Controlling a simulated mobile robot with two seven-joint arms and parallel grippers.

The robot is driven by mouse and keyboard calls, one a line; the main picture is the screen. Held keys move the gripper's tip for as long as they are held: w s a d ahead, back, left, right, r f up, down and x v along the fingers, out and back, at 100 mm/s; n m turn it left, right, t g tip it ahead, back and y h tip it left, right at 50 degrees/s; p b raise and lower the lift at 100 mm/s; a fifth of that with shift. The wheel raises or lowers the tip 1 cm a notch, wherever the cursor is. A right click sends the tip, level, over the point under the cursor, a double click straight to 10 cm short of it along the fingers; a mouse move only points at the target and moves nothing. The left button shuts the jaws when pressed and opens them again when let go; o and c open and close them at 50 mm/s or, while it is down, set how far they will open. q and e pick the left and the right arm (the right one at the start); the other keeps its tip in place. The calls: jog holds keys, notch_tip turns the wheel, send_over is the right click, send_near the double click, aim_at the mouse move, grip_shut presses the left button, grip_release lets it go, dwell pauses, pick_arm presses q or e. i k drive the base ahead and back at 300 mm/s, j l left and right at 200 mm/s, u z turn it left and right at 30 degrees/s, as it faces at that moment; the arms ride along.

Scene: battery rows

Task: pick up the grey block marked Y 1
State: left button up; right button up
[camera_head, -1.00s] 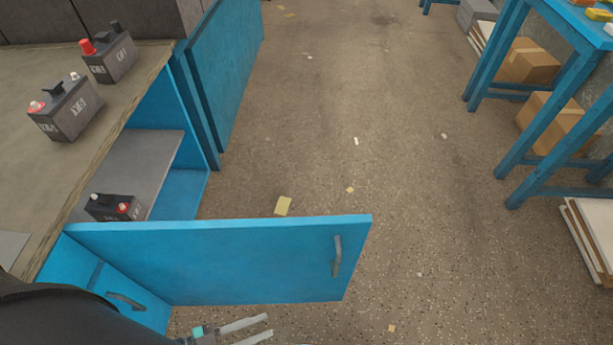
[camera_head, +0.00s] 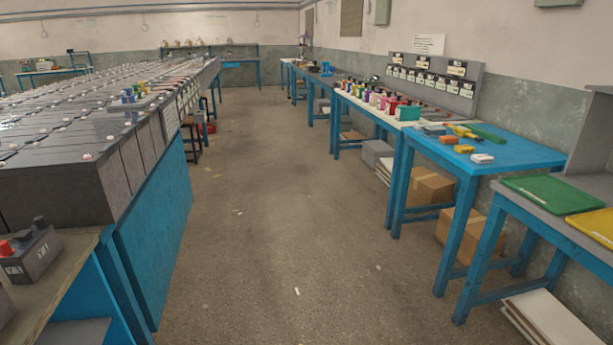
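A dark grey block (camera_head: 30,252) with a red cap and a black post stands on the wooden-edged bench top at the lower left. It has white lettering on its front that I cannot read with certainty. A second dark block (camera_head: 4,306) is cut off by the left edge, and its marking is hidden. Neither of my grippers is in view.
The bench top (camera_head: 55,275) sits over a blue cabinet (camera_head: 120,285) at the left. Long rows of grey batteries (camera_head: 60,190) lie beyond it. Blue tables (camera_head: 500,150) with small coloured items line the right. The floor (camera_head: 260,220) between is clear.

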aim_at(33, 249)
jog(key=k+j+u, duration=0.5)
jog(key=j, duration=0.35)
jog(key=k, duration=0.1)
